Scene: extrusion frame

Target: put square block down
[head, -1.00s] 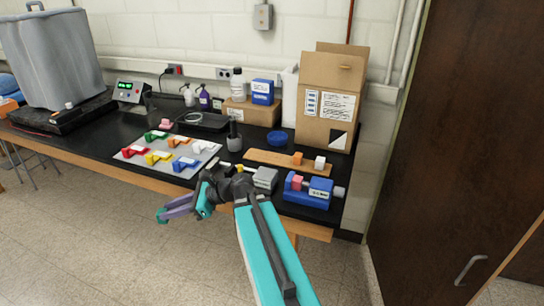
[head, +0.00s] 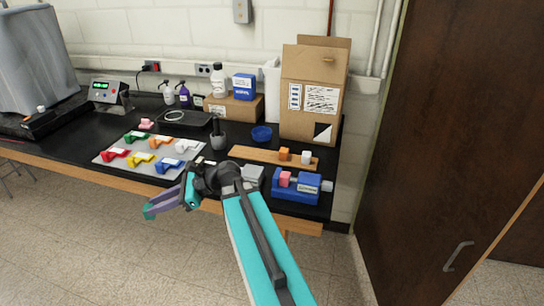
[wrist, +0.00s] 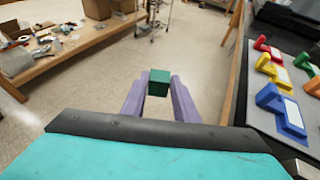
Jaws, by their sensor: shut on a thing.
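My gripper (wrist: 159,88) has purple fingers and is shut on a dark green square block (wrist: 159,80), which shows between the fingertips in the wrist view. Open floor shows below and beyond the block there. In the head view my gripper (head: 163,204) reaches left, in front of the table's front edge and off the tabletop.
The black table (head: 70,148) carries a grey board (head: 112,158) with several coloured holders, a wooden strip (head: 255,155) with small blocks, and a blue vise (head: 300,188). A cardboard box (head: 312,90) stands behind. A dark cabinet (head: 450,120) is at right.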

